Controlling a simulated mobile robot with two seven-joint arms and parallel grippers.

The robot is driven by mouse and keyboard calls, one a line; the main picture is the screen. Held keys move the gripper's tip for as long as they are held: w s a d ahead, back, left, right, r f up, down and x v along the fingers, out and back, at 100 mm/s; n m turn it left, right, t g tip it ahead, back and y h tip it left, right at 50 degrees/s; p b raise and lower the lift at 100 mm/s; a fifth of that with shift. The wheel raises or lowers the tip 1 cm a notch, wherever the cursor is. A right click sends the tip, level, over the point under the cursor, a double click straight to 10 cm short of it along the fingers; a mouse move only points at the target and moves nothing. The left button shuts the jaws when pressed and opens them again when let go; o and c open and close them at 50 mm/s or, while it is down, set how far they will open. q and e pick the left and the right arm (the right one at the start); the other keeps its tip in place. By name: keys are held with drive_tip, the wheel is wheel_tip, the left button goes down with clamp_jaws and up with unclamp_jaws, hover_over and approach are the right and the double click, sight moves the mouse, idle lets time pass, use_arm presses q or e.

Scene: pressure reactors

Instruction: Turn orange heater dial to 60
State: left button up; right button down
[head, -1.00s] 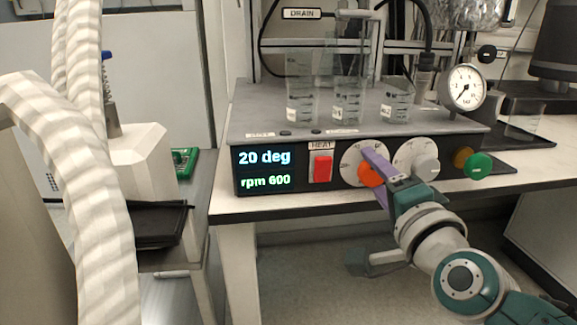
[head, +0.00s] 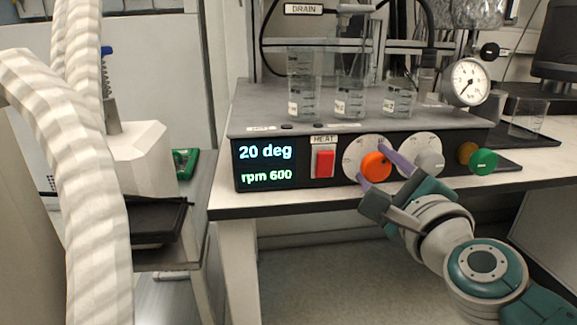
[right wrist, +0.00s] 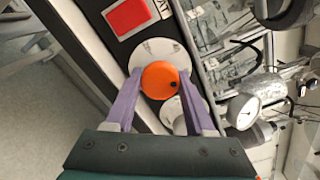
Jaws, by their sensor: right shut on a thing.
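The orange heater dial (head: 376,166) sits on its white scale plate on the front of the heater box. In the right wrist view the dial (right wrist: 158,78) shows a small dark mark on its face, toward the lower right. My right gripper (head: 372,165) has its two purple fingers on opposite sides of the dial and is shut on it. The display (head: 264,164) reads 20 deg and rpm 600. The scale numbers are too small to read. My left gripper is not in view.
A red HEAT switch (head: 325,163) is left of the dial. A grey knob (head: 429,161) on a white plate is close on its right, then a green button (head: 483,162). Glass beakers (head: 349,100) stand on the box, with a pressure gauge (head: 469,82) at the right.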

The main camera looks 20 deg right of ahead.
drive_tip(key=shift+m, duration=0.5)
drive_tip(key=shift+c, duration=1.3)
unclamp_jaws()
drive_tip(key=shift+s, duration=0.1)
